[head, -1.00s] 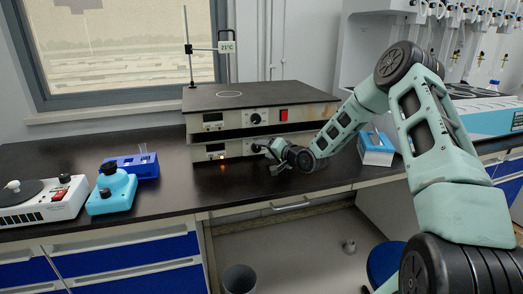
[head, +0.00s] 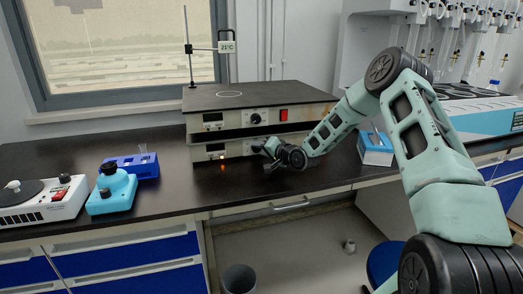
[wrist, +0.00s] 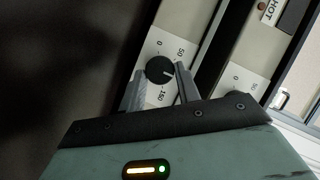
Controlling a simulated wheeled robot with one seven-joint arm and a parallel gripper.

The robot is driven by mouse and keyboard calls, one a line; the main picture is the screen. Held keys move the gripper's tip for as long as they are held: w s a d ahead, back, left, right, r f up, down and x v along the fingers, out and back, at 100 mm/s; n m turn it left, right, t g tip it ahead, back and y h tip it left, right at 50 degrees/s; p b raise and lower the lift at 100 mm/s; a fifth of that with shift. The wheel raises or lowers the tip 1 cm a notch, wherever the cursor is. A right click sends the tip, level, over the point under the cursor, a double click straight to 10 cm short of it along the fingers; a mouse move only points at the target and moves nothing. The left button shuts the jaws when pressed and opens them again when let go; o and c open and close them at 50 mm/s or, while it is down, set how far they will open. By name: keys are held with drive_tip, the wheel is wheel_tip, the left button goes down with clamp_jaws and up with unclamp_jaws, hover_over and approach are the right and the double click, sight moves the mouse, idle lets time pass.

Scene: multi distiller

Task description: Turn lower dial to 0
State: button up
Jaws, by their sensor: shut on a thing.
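The lower dial (wrist: 158,68) is a round black knob on a pale panel, marked 0, 50 and 150 in the wrist view. A faint pale mark shows on its right side, but I cannot read its exact setting. My gripper (wrist: 161,74) is shut on the lower dial, with one finger on each side of it. In the head view my gripper (head: 264,148) is at the front of the lower hot plate (head: 237,150) and hides the dial. An orange light (head: 222,157) glows below that plate's display.
The upper hot plate (head: 258,97) sits just above, with its own dial (head: 255,118) and a red switch (head: 284,115). A blue-and-white box (head: 376,154) stands to the right. A teal device (head: 112,190) stands left. The black bench (head: 200,193) is clear in front.

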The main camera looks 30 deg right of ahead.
drive_tip(key=shift+a+r, duration=0.1)
drive_tip(key=shift+a+r+n+g+h, duration=0.1)
drive_tip(key=shift+n+g+h, duration=0.3)
drive_tip(key=shift+n, duration=0.5)
drive_tip(key=shift+w+a+r+n+g+h+b, duration=0.1)
drive_tip(key=shift+a+n+g+h+b, duration=0.15)
drive_tip(key=shift+n+g+h+b, duration=0.6)
drive_tip(key=n+h+b, duration=0.1)
drive_tip(key=n+h, duration=0.1)
drive_tip(key=n, duration=0.1)
drive_tip(key=shift+a, duration=0.2)
drive_tip(key=shift+w+a+r+n+g+h+b, duration=0.15)
drive_tip(key=shift+n+g+h, duration=0.1)
drive_tip(key=shift+n+h, duration=0.3)
drive_tip(key=shift+s+a+n+g+h+b, duration=0.1)
drive_tip(key=shift+n+g+h+b, duration=0.1)
drive_tip(key=shift+n+h, duration=0.25)
drive_tip(key=n+h+p, duration=0.1)
drive_tip(key=n+h, duration=0.1)
drive_tip(key=n+h+p, duration=0.1)
drive_tip(key=shift+w+a+n+p, duration=0.15)
drive_tip(key=shift+a+n+p, duration=0.1)
drive_tip(key=shift+p, duration=0.1)
drive_tip(key=shift+f+n+h, duration=0.3)
drive_tip(key=shift+n+h, duration=0.35)
drive_tip(key=shift+n, duration=0.15)
drive_tip(key=shift+a+f+n+h, duration=0.1)
drive_tip(key=shift+n+h, duration=0.5)
drive_tip(key=shift+n, duration=0.2)
